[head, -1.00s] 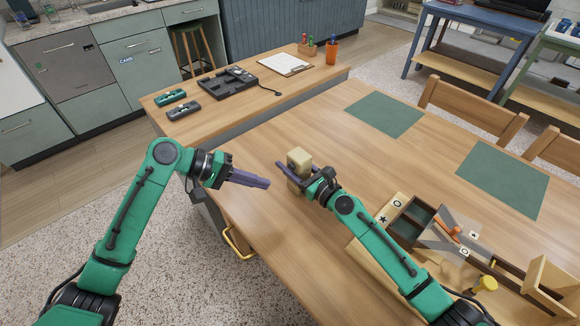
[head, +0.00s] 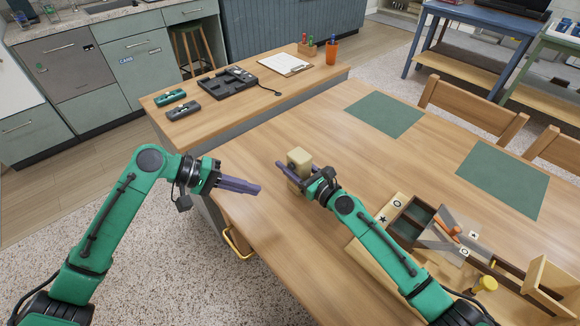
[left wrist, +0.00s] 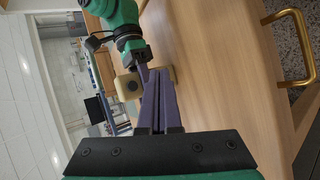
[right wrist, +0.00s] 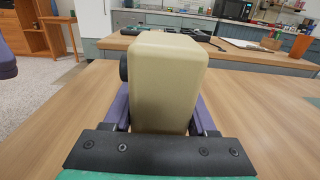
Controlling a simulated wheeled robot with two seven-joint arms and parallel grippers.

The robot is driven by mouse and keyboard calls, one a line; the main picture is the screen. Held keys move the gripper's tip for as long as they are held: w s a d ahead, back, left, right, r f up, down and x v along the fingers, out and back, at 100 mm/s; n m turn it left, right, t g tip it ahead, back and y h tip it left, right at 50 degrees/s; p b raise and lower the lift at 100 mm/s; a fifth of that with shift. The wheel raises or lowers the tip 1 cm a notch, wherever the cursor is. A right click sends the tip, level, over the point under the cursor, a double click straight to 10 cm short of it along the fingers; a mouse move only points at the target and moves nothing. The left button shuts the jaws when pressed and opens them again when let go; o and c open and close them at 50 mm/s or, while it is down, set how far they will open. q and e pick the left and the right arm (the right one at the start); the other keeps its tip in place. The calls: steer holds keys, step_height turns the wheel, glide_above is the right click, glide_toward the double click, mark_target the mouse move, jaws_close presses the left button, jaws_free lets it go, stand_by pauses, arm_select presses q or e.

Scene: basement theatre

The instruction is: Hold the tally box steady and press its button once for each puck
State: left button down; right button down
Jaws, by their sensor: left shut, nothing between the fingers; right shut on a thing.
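The tally box, a beige block (head: 299,157), is upright at the table's near left part. My right gripper (head: 294,174) is shut around its sides. In the right wrist view the box (right wrist: 168,85) fills the middle between the purple fingers, with a dark round button (right wrist: 123,66) on its left side. The left wrist view also shows the box (left wrist: 127,88) and the button (left wrist: 131,86). My left gripper (head: 259,190) is shut and empty, its fingertips pointing toward the button side with a gap between. Its purple tip shows at the left edge of the right wrist view (right wrist: 6,60).
A wooden tray with compartments (head: 410,222) and pieces marked with a circle and stars lies right of my right arm. I cannot tell which are pucks. A yellow handle (head: 236,243) is at the table's near side. Green mats (head: 385,114) lie farther back.

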mark_target(292, 166)
arm_select(q)
steer(key=shift+s+a, duration=0.35)
steer(key=shift+s, duration=0.1)
steer(key=shift+w+d, duration=0.1)
steer(key=shift+w, duration=0.05)
steer(key=w+d, duration=0.6)
steer(key=shift+d, duration=0.15)
stand_by(1.8)
steer(key=shift+w+d, duration=0.25)
steer(key=shift+w+d, duration=0.35)
stand_by(0.8)
steer(key=shift+a, duration=0.1)
steer(key=shift+s+a, duration=0.6)
steer(key=shift+s, duration=0.05)
